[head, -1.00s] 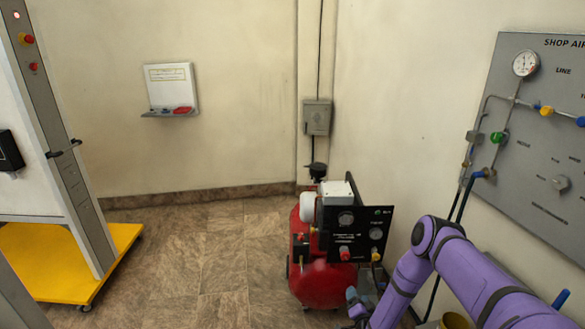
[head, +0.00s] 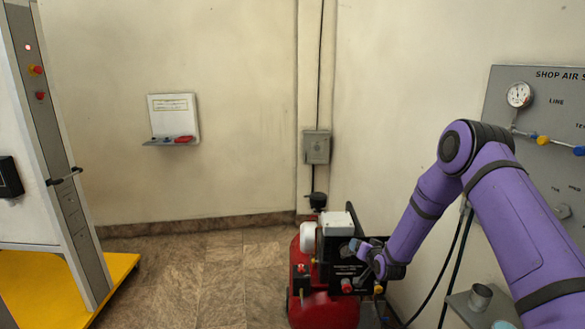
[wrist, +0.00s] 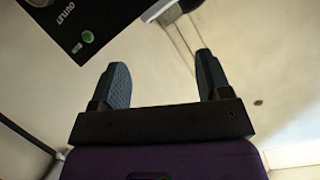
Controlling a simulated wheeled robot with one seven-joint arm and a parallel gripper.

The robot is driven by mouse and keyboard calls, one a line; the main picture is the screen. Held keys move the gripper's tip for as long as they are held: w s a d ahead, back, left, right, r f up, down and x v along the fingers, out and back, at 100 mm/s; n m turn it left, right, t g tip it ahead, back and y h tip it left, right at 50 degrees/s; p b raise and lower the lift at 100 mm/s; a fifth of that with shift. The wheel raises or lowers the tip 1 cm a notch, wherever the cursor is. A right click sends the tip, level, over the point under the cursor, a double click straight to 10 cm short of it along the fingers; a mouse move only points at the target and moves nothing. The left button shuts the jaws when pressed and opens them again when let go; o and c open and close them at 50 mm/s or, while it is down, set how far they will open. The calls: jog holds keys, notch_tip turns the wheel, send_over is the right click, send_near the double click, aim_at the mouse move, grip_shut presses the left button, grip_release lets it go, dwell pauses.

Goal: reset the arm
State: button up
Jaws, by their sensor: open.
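My purple arm (head: 500,215) reaches in from the lower right in the head view and bends down and left. My gripper (head: 362,250) is in front of the red compressor's black panel and overlaps it in the picture. In the wrist view my gripper (wrist: 163,85) shows its two dark fingers spread apart, with nothing between them but the pale wall behind. The compressor's panel (wrist: 85,25), with the word OUTLET and a green button, shows at the upper left there. I cannot tell whether the gripper touches the panel.
The red compressor (head: 330,307) stands on the tiled floor by the corner. A shop air board (head: 520,75) is on the right wall, partly hidden by my arm. A wheeled stand with a yellow base (head: 112,268) is at left. The middle floor is clear.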

jog(key=s+d+r+n+g+h, duration=0.1)
jog(key=s+r, duration=0.1)
jog(key=r, duration=0.7)
jog(key=s+r+n+g, duration=0.1)
jog(key=s+r, duration=0.1)
jog(key=r, duration=0.7)
jog(key=s+d+r+g+h, duration=0.1)
jog(key=s+d+r+g, duration=0.1)
jog(key=s+r, duration=1.05)
jog(key=s+d+r+g+h, duration=0.1)
jog(key=s+r, duration=0.4)
jog(key=s, duration=0.3)
jog(key=s+d+r+g, duration=0.1)
jog(key=s+r, duration=0.4)
jog(key=s, duration=0.4)
jog(key=s+n+g, duration=0.1)
jog(key=s+g, duration=0.1)
jog(key=s, duration=1.6)
jog(key=shift+s+d+r+g, duration=0.35)
jog(key=shift+s+d+g, duration=0.05)
jog(key=shift+d, duration=0.05)
jog(key=shift+w, duration=0.1)
